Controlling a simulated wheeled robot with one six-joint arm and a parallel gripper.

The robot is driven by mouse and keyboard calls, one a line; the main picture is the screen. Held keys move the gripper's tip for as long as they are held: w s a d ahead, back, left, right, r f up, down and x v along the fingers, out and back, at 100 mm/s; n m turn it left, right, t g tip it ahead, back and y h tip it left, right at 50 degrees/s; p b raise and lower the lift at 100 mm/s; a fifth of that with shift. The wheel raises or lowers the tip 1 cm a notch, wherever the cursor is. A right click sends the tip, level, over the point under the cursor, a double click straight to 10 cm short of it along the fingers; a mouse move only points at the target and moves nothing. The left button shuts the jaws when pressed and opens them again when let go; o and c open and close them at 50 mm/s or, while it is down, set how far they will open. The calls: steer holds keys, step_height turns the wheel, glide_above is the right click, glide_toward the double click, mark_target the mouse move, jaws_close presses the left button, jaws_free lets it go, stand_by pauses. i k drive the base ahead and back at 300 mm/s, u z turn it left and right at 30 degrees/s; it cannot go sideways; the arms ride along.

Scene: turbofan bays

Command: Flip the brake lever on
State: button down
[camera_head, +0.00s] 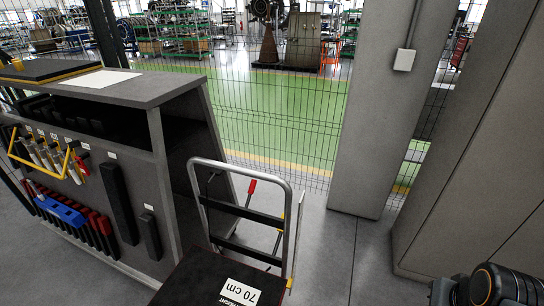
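A lever with a red grip (251,187) and a thin metal shaft stands up, slightly tilted, at the push-handle end of a platform cart. I take it to be the brake lever. It shows through the cart's grey tubular handle (243,172). Its lower end is hard to make out behind the handle's dark crossbars. The cart's dark deck (205,275) carries a white label reading "70 cm" and is cut off by the bottom edge. A black part of my arm with an orange ring is at the bottom right, well apart from the lever. My gripper's fingers are not in view.
A grey tool cabinet (160,92) with hanging tools stands left of the cart. A grey pillar (375,110) and a large grey panel (480,150) stand on the right. A wire fence (285,110) runs behind the cart. Grey floor (345,265) is clear right of the cart.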

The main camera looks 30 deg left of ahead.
mark_target(253, 182)
steer(key=i, duration=2.3)
steer(key=u, duration=3.65)
